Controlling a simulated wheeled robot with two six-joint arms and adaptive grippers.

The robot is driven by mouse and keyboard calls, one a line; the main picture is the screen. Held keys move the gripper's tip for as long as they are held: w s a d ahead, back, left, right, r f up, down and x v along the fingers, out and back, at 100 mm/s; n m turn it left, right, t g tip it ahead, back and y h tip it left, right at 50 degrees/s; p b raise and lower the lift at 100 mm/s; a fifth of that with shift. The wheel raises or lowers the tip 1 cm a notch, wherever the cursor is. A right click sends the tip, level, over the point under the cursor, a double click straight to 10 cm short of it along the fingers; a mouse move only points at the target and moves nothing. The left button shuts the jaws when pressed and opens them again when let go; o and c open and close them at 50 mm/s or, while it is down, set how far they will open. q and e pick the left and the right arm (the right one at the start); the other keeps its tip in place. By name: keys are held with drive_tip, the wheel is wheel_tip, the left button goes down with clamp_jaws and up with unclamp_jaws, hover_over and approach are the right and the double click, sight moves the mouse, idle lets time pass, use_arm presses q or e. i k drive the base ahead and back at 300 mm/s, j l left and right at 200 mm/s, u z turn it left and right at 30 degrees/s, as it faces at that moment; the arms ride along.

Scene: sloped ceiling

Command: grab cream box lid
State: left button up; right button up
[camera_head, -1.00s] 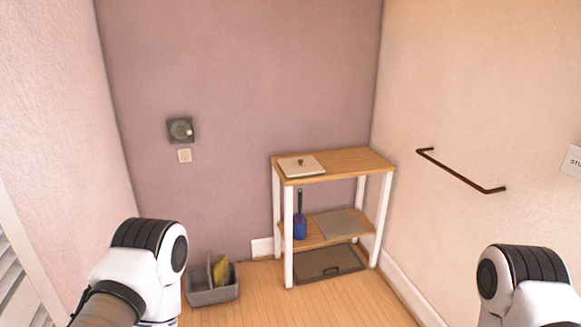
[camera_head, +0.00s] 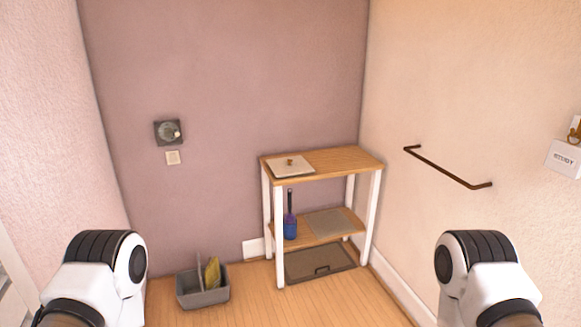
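A flat cream lid (camera_head: 303,168) with a small brown knob lies on the left part of the wooden shelf unit's top (camera_head: 345,160). I cannot tell whether a box is under it. Both my arms show only as white and black arm parts at the lower left and lower right. They are well in front of the shelf unit and apart from the lid. Neither gripper's fingers are in view.
A dark tray (camera_head: 318,262) lies below. A grey caddy (camera_head: 203,292) stands on the floor at left. A brown rail (camera_head: 447,168) juts from the right wall.

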sight(295, 165)
drive_tip(key=i+l+u, duration=0.1)
drive_tip(key=i+l, duration=0.15)
drive_tip(key=i, duration=0.15)
drive_tip(key=i+l, duration=0.25)
drive_tip(key=i, duration=0.15)
drive_tip(key=i+u, duration=0.05)
